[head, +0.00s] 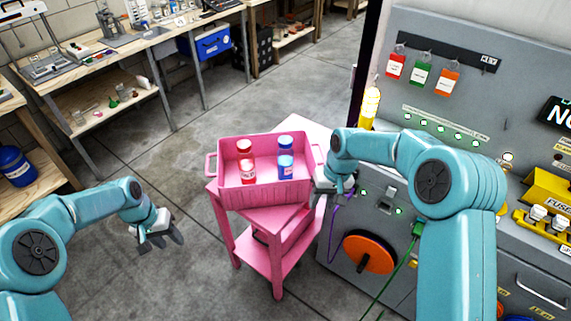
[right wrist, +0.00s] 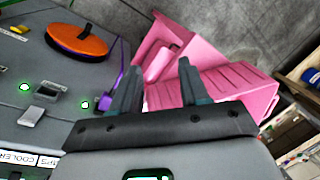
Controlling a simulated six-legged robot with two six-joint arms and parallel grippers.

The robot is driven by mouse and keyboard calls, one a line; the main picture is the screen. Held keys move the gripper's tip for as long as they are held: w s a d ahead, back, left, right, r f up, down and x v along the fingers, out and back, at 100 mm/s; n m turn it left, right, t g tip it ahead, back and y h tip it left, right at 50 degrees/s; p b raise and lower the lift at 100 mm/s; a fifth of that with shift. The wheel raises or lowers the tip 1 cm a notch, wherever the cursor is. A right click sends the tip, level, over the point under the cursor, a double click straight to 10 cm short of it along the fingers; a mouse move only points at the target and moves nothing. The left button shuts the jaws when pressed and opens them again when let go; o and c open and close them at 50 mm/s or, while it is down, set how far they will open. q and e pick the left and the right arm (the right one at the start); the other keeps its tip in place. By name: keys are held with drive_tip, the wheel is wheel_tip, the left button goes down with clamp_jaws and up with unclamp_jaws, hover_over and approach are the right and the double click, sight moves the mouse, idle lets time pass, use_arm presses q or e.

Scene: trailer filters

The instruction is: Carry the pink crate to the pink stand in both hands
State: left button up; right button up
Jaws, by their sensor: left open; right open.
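The pink crate (head: 262,199) rests on top of the pink stand (head: 275,261), turned at an angle to it. A red bottle (head: 245,161) and a blue bottle (head: 285,158) stand upright in the crate. My left gripper (head: 172,236) is open and empty, to the left of the stand and apart from the crate. My right gripper (head: 330,186) is open beside the crate's right end; in the head view its fingers are partly hidden. In the right wrist view, the crate (right wrist: 235,85) lies beyond the open fingers (right wrist: 156,85), with no handle seen between them.
A grey panel cabinet (head: 400,245) with an orange disc (head: 369,252), a purple cable (head: 335,222) and a green cable stands close on the right. Wooden workbenches (head: 150,45) line the back left. The floor (head: 150,170) left of the stand is clear.

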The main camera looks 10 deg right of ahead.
wheel_tip(320, 180, up, 7)
drive_tip(key=d, duration=0.1)
drive_tip(key=shift+d, duration=0.15)
use_arm(q)
drive_tip(key=shift+r, duration=0.1)
wheel_tip(320, 180, up, 7)
drive_tip(key=a+p, duration=0.1)
drive_tip(key=p, duration=0.2)
drive_tip(key=shift+a+p, duration=0.2)
drive_tip(key=shift+p, duration=0.1)
use_arm(e)
wheel_tip(320, 180, up, 4)
drive_tip(key=shift+f, duration=0.2)
use_arm(q)
wheel_tip(320, 180, up, 3)
drive_tip(key=p, duration=0.3)
drive_tip(key=shift+r+p, duration=0.2)
drive_tip(key=shift+p, duration=0.2)
use_arm(e)
wheel_tip(320, 180, up, 7)
drive_tip(key=d, duration=0.1)
drive_tip(key=shift+d, duration=0.2)
